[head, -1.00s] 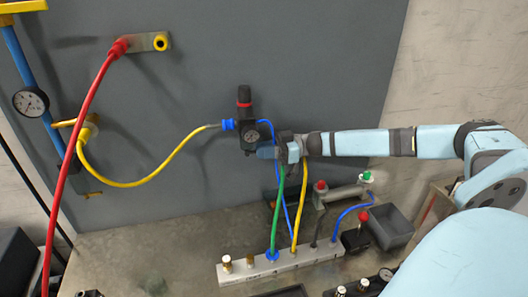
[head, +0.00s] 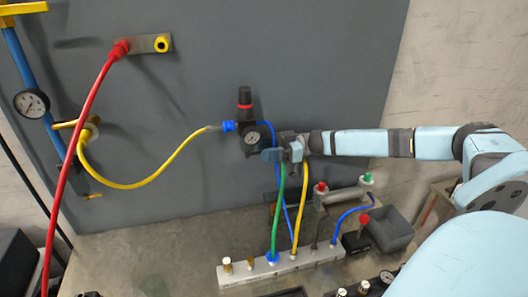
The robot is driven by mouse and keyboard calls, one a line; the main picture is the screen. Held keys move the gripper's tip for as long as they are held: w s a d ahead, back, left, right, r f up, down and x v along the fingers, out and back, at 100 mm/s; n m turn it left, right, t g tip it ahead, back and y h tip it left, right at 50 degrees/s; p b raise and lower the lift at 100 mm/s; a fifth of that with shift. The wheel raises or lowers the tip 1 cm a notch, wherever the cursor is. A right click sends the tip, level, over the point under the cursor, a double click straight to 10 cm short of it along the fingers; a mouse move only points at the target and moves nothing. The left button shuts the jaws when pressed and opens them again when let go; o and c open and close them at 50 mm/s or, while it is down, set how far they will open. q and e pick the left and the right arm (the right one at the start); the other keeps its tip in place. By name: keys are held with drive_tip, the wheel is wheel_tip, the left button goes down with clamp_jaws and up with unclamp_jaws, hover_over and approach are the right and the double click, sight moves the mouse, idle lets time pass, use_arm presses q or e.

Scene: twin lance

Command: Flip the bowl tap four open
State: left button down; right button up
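A black regulator (head: 246,112) with a red ring and a round gauge (head: 252,138) is mounted on the grey panel. My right gripper (head: 270,154) is just below and right of the gauge, close to the regulator's lower end in the picture. Its fingers are small and seen side-on, so I cannot tell their gap or whether they touch anything. No bowl or tap marked four can be made out; the area under the regulator is partly hidden by my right gripper. My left gripper is not in view.
A yellow hose (head: 150,180) joins the regulator from the left. Blue, green (head: 276,215) and yellow hoses hang near my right gripper down to a white manifold (head: 300,262) on the bench. A red hose (head: 85,130) crosses at left. A grey bin (head: 391,232) stands at right.

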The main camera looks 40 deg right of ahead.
drive_tip(key=b+v, duration=0.2)
drive_tip(key=v, duration=1.1)
drive_tip(key=shift+b, duration=0.3)
drive_tip(key=shift+r, duration=0.1)
